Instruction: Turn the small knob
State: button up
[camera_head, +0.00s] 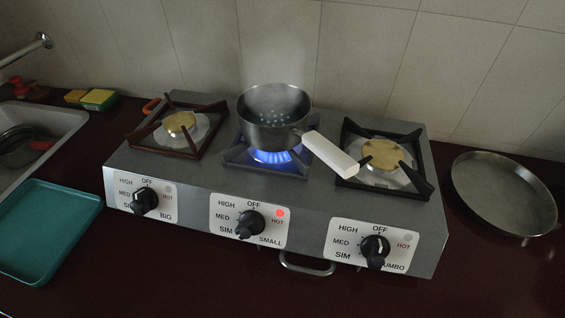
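The small knob (250,224) is the black middle knob on the stove's front. Its white plate is marked OFF, HIGH, MED, SIM and SMALL. The lamp at HOT (280,212) on this plate glows red. The knob's grip bar slants, with one end toward the lower left near SIM; I cannot tell surely which mark it is set to. A blue flame (270,156) burns on the middle burner under a steaming grey saucepan (262,136), whose white handle points lower right. My gripper is not in view.
The grey stove (190,168) also has a BIG knob (145,201) and a JUMBO knob (375,251), both with unlit lamps. Their burners hold no pots. A round pan (497,190) lies right; a teal tray (45,230) and a sink (60,122) are left. A handle (306,270) sits low in front.

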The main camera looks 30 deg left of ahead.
aim_at(252, 219)
jog(key=u, duration=0.95)
jog(key=k+u, duration=0.3)
jog(key=k+j+u, duration=0.1)
jog(key=k+u, duration=0.25)
jog(key=i, duration=0.1)
